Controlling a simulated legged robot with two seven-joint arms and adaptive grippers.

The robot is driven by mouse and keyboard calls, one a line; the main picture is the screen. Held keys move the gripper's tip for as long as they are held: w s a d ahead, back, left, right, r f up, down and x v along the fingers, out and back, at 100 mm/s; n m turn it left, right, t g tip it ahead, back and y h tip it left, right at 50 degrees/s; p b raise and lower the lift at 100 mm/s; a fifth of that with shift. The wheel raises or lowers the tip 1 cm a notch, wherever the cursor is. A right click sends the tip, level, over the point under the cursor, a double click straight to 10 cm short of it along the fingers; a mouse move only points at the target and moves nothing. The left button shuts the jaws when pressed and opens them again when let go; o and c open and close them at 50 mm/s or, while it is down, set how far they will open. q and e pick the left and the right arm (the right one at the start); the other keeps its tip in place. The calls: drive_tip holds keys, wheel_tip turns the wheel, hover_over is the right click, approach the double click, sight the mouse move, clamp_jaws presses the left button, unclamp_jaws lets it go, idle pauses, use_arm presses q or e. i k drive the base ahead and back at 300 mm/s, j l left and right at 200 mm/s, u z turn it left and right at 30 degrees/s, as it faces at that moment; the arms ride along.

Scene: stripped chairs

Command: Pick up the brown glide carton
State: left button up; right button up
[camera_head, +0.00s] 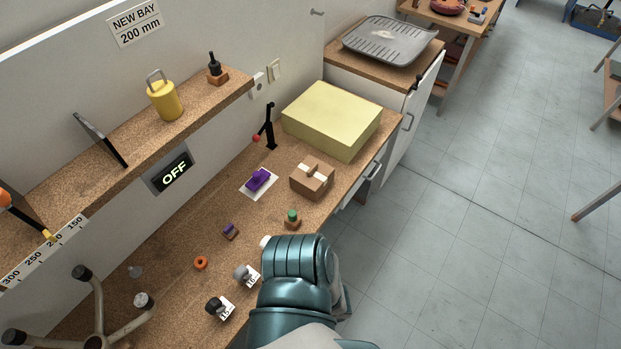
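The brown glide carton (312,181) is a small cardboard box with a pale tape strip and a raised piece on top. It sits upright on the cork-coloured workbench (187,232), near the bench's right edge, in front of the yellow foam block. One of my teal arms rises from the bottom centre, and its rounded upper part is below the carton in the picture, apart from it. No gripper fingers show on this arm. My other arm is out of the picture. Nothing is seen holding the carton.
The large yellow block (331,117) stands close behind the carton. A black lever (270,127), a purple part (258,179) on white paper and a green-topped knob (292,218) are near it. Chair legs (97,311) stand at lower left. Floor (470,220) is clear at right.

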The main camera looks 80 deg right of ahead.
sight(312, 177)
drive_tip(key=z, duration=2.9)
